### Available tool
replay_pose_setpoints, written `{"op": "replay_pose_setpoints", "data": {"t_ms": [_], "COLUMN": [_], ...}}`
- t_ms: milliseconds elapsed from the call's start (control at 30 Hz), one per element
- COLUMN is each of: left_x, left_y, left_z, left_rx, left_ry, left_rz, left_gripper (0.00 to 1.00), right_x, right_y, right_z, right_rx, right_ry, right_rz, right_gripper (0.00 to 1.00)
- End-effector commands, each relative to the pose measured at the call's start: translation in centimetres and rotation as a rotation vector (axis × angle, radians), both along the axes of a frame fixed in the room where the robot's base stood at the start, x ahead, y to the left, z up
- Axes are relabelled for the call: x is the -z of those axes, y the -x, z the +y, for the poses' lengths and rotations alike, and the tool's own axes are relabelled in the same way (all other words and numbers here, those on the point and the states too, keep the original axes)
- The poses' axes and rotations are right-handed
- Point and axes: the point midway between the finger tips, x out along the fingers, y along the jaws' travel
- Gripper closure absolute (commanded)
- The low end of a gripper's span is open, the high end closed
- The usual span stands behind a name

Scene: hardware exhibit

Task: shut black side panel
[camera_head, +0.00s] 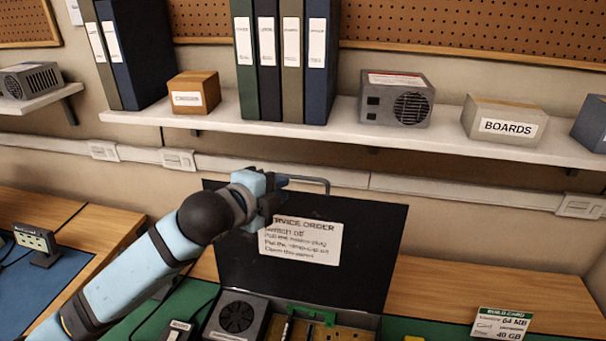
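The black side panel (355,260) stands open and raised behind the computer case (345,326) on the bench. A white sheet headed "SERVICE ORDER" (301,240) is on its face. A thin grey bar handle (308,180) shows at its top edge. My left arm reaches in from the lower left, and my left gripper (272,192) is at the left end of this handle, over the panel's upper left part. Its fingers are dark and too small to tell open from shut, or whether they touch the handle. My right gripper is not in view.
The open case shows a fan unit (237,316) at left and a green part (315,315). A build card (501,323) stands at right on the green mat. A shelf (345,130) with binders and boxes runs above the panel. Bare wooden bench (450,285) lies to the right.

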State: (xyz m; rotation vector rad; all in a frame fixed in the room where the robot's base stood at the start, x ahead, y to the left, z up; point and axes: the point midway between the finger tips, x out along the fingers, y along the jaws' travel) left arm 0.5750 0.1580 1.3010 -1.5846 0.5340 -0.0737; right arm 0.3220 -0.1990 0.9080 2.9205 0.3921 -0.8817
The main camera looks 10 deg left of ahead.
Motion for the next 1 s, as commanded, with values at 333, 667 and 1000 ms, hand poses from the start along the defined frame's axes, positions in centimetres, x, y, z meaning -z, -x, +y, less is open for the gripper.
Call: {"op": "replay_pose_setpoints", "data": {"t_ms": [333, 667, 1000], "left_x": [1.7, 2.3, 2.3], "left_y": [-5.9, -7.5, -7.5], "left_z": [-2.5, -3.2, -3.2], "left_rx": [-0.001, -0.001, -0.001], "left_ry": [0.001, -0.001, -0.001], "left_rz": [0.002, 0.0, 0.0], "left_gripper": [0.81, 0.81, 1.0], "right_x": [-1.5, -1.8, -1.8], "right_y": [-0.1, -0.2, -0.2], "right_z": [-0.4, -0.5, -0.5], "right_rx": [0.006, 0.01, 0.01], "right_ry": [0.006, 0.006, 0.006], "right_rz": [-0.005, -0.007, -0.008], "right_gripper": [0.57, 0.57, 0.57]}}
